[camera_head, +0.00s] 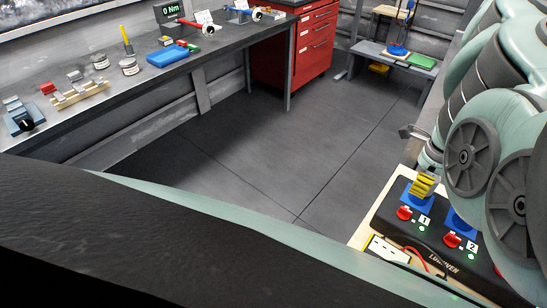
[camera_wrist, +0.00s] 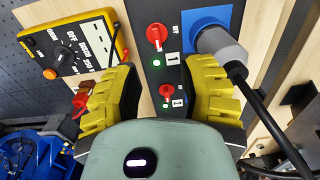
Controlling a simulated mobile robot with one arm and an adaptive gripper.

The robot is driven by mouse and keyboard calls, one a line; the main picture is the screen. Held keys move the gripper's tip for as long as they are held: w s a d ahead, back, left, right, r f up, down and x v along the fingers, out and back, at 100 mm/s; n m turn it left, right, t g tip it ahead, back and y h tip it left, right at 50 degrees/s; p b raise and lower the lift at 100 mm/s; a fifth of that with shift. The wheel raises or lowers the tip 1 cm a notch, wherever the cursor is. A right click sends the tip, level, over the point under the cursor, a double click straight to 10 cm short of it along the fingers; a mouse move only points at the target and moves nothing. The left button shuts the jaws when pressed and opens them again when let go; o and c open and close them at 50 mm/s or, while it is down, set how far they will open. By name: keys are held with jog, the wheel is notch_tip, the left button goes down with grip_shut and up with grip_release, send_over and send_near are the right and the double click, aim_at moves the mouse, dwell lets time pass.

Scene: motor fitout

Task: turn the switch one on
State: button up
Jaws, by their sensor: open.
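Switch one is a red rotary knob (camera_wrist: 156,36) on a dark panel, beside a label "1" and a lit green lamp (camera_wrist: 157,62). It also shows at the lower right of the head view, as a red knob (camera_head: 404,213). The red knob of switch two (camera_wrist: 167,91) sits lower in the wrist view, partly close to my gripper body. My gripper (camera_wrist: 160,78) has its yellow-padded fingers spread wide, empty, on either side of the panel. Switch one lies ahead of the fingertips, apart from them. In the head view my gripper (camera_head: 424,187) is over the panel's far end.
A grey plug (camera_wrist: 222,48) with a black cable sits in a blue socket right of switch one. A yellow multimeter (camera_wrist: 68,52) with red leads lies to the left. In the head view, a workbench (camera_head: 120,90) with tools and a red cabinet (camera_head: 285,55) stand beyond open floor.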

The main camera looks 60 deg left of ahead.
jog(key=shift+s+r, duration=0.25)
jog(key=shift+r, duration=0.25)
dwell(0.4)
